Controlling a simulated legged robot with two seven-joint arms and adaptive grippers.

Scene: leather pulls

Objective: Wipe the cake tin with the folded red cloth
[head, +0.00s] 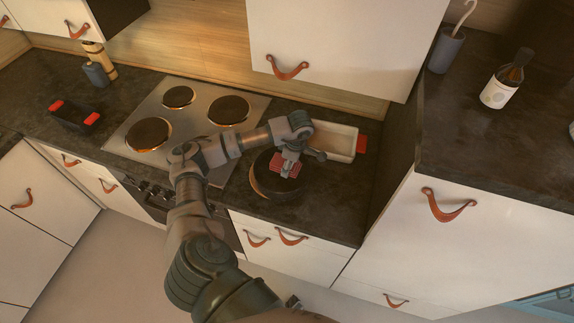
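The cake tin appears to be the round dark tin (268,190) on the dark counter, right of the hob. The folded red cloth (284,168) is a small red patch at the tin's upper part. My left gripper (288,170) reaches down from above and seems shut on the cloth. Its fingers are small here and partly merge with the cloth. Whether the cloth touches the tin's surface cannot be told. My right gripper is not clearly in view.
A pale rectangular dish with a red handle (335,142) stands right behind the tin. A hob (186,128) lies left. A black dish with red handles (72,117) stands far left. A bottle (503,88) stands on the higher right counter. A wall cabinet (345,45) hangs above.

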